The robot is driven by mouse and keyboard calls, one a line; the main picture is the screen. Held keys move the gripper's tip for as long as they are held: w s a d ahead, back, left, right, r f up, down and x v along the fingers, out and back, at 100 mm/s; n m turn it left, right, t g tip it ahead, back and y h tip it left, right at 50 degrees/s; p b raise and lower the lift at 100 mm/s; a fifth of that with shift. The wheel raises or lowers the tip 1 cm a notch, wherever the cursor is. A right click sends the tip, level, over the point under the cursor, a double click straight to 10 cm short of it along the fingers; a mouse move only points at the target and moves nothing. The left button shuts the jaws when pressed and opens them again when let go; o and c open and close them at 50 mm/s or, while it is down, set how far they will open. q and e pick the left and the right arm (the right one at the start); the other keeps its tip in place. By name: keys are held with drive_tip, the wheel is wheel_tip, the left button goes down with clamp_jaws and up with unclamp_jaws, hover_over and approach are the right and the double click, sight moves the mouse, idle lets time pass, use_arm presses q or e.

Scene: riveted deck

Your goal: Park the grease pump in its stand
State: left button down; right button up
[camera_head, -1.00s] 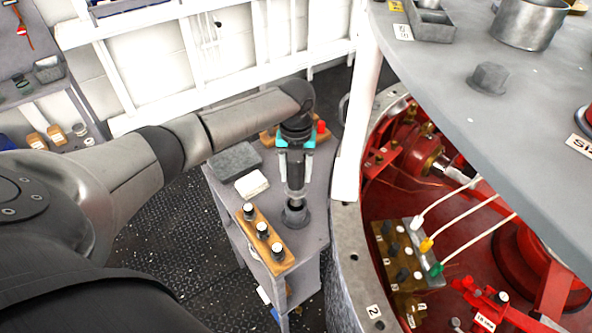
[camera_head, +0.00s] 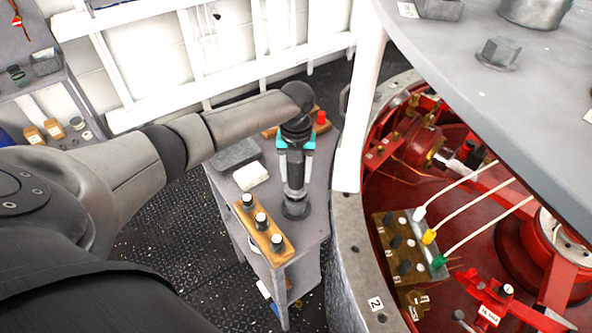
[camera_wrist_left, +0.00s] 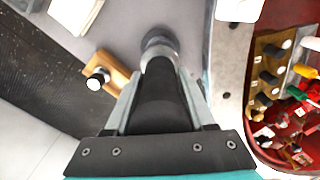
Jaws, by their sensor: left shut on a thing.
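The grease pump (camera_head: 295,186) is a dark cylinder with a metal lower part, held roughly upright. My left gripper (camera_head: 295,165), with teal trim, is shut on it. The round grey stand (camera_head: 295,209) is on the small grey bench, directly under the pump. The pump's lower end meets or sits in the stand's mouth; I cannot tell how deep. In the left wrist view the black pump body (camera_wrist_left: 161,98) lies between the fingers, pointing at the stand (camera_wrist_left: 157,38), whose opening is mostly hidden. My right gripper is not in view.
A wooden block with several black-and-white knobs (camera_head: 262,226) lies at the bench's near-left edge. A white cloth-like block (camera_head: 250,176) and a dark grey slab (camera_head: 236,154) lie behind it. A white post (camera_head: 355,120) and the red machinery pit (camera_head: 440,200) are close on the right.

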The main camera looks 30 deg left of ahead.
use_arm(q)
drive_tip(key=shift+f+b, duration=0.65)
drive_tip(key=shift+f, duration=0.4)
drive_tip(key=shift+c, duration=0.8)
unclamp_jaws()
wheel_tip(320, 180, up, 15)
drive_tip(key=shift+r+p, duration=0.15)
drive_tip(key=shift+p, duration=0.4)
